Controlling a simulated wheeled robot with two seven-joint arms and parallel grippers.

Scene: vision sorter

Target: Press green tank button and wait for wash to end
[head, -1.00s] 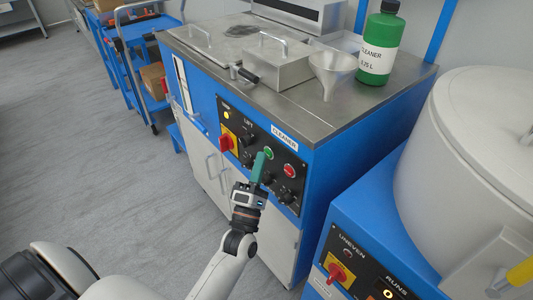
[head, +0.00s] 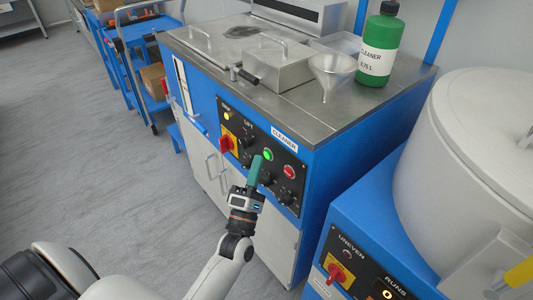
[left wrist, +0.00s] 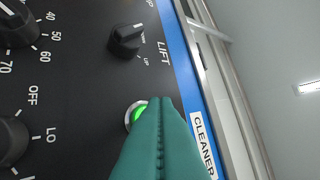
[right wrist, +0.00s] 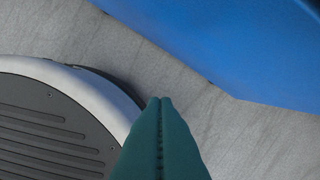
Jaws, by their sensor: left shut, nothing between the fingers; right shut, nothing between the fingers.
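The green tank button (head: 268,155) is on the black control panel (head: 232,112) of the blue machine labelled CLEANER, and it looks brightly lit. In the left wrist view the green button (left wrist: 138,112) is partly hidden behind my fingers. My left gripper (head: 257,158) is shut and empty, its teal fingertips just beside the button in the head view. They look slightly apart from the button, though I cannot tell the exact gap. My right gripper (right wrist: 160,102) is shut and empty over the grey floor, and shows only in the right wrist view.
A red button (head: 290,172), a red-and-yellow switch (head: 227,142) and black knobs share the panel. A funnel (head: 332,68) and a green cleaner bottle (head: 380,48) stand on the steel top. A white drum machine (head: 470,140) is at right. Floor at left is clear.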

